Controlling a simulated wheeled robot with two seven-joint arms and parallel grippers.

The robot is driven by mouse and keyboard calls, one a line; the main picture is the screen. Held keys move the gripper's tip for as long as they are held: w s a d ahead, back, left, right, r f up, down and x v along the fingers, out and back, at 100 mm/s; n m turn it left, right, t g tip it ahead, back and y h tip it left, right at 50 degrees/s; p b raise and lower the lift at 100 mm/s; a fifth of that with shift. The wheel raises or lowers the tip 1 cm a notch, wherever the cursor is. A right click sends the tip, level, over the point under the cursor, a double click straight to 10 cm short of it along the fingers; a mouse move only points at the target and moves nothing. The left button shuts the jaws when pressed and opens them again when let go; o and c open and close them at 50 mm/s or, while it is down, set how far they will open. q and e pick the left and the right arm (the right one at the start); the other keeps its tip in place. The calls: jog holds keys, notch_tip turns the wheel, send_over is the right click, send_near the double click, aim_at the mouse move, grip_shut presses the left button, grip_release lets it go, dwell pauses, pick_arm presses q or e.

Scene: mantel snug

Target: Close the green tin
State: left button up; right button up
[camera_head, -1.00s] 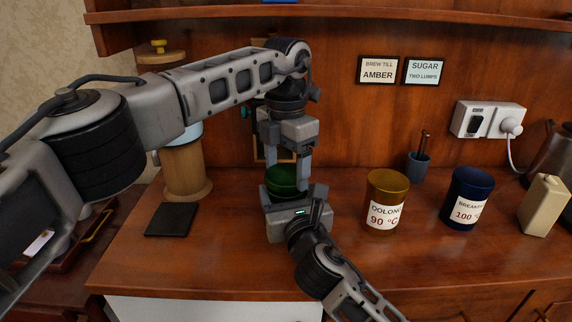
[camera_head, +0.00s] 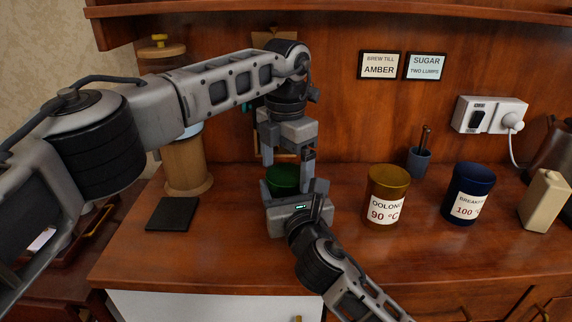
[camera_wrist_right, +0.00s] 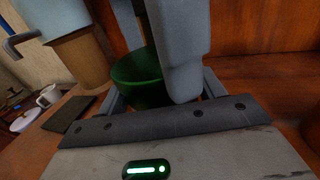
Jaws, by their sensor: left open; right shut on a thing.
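The green tin (camera_head: 282,181) stands on the wooden counter, partly hidden by my grippers. My right gripper (camera_head: 297,192) is shut on the tin from the front, low on its body. My left gripper (camera_head: 287,157) is just above the tin, pointing down, with its fingers spread apart. In the right wrist view the tin (camera_wrist_right: 139,80) shows as a dark green rounded wall, and a grey finger of my left gripper covers its right part. I cannot make out a separate lid; the tin's top is mostly hidden.
To the right stand a yellow Oolong tin (camera_head: 388,195), a blue Breakfast tin (camera_head: 467,195) and a beige bottle (camera_head: 545,200). A small blue cup (camera_head: 419,162) is behind. A black flat square (camera_head: 172,214) and a wooden canister (camera_head: 187,168) are left.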

pick_arm(q)
jog(key=shift+s+d, duration=0.2)
jog(key=r, duration=0.7)
jog(key=shift+w+a+r, duration=0.15)
jog(key=shift+a+r, duration=0.05)
jog(key=shift+r, duration=0.1)
pick_arm(e)
jog(key=shift+f, duration=0.1)
jog(key=o, duration=1.4)
jog(key=shift+o, duration=0.2)
pick_arm(q)
jog(key=shift+r, duration=0.1)
pick_arm(e)
jog(key=v, duration=1.6)
